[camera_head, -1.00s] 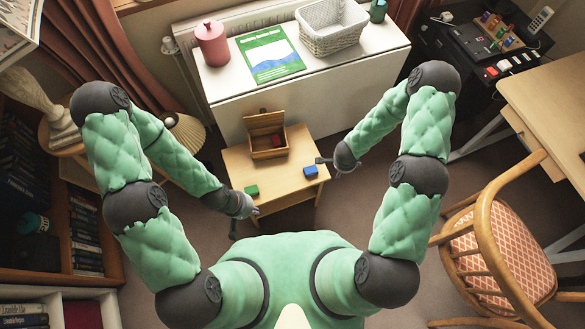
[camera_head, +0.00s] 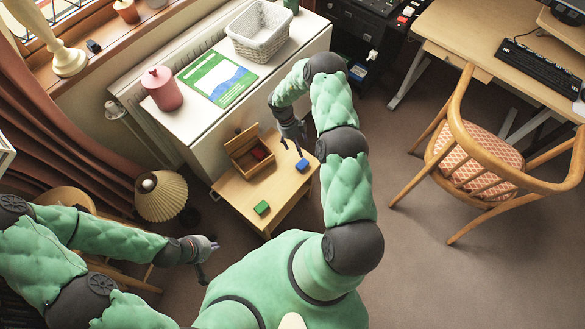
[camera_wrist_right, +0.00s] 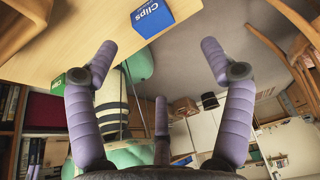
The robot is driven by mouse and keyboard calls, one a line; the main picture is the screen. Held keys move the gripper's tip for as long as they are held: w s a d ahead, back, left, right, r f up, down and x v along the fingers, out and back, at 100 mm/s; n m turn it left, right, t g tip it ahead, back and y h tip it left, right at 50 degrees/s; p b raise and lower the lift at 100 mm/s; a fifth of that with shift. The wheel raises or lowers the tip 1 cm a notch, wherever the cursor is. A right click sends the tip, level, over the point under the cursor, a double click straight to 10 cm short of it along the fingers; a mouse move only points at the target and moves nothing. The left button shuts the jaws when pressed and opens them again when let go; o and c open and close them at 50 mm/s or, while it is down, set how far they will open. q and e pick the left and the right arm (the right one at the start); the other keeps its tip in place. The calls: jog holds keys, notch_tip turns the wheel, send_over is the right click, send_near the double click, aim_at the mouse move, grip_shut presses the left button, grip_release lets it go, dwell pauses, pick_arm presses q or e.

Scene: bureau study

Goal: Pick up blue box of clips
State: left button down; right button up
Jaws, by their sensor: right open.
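The blue box of clips (camera_head: 302,165) lies at the right edge of the small wooden table (camera_head: 236,196). In the right wrist view the blue box (camera_wrist_right: 163,17) shows at the top with white "Clips" lettering, partly cut off by the frame. My right gripper (camera_head: 291,147) is just beyond the blue box in the head view. Its fingers are wide apart and empty in the wrist view (camera_wrist_right: 157,47), with the box past the fingertips, not between them. My left gripper (camera_head: 208,262) is open and empty, left of the table and apart from it.
A green box (camera_head: 262,207) lies at the table's near edge. An open wooden box (camera_head: 238,152) with a red box (camera_head: 260,153) inside stands behind it. A white cabinet (camera_head: 205,134) is beyond the table. A pleated lamp (camera_head: 160,197) stands left; a chair (camera_head: 480,160) stands right.

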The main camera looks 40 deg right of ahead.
jog(key=b, duration=0.2)
send_over(301, 163)
jog(key=w, duration=0.1)
notch_tip(301, 163, down, 5)
jog(key=shift+w+d+f, duration=0.1)
jog(key=shift+f, duration=0.05)
jog(key=f, duration=0.1)
jog(key=f+b, duration=0.1)
jog(key=f, duration=0.1)
jog(key=f+b, duration=0.1)
jog(key=f, duration=0.1)
jog(key=shift+s+f, duration=0.15)
jog(key=shift+s, duration=0.25)
jog(key=c, duration=1.2)
jog(key=shift+c, duration=0.2)
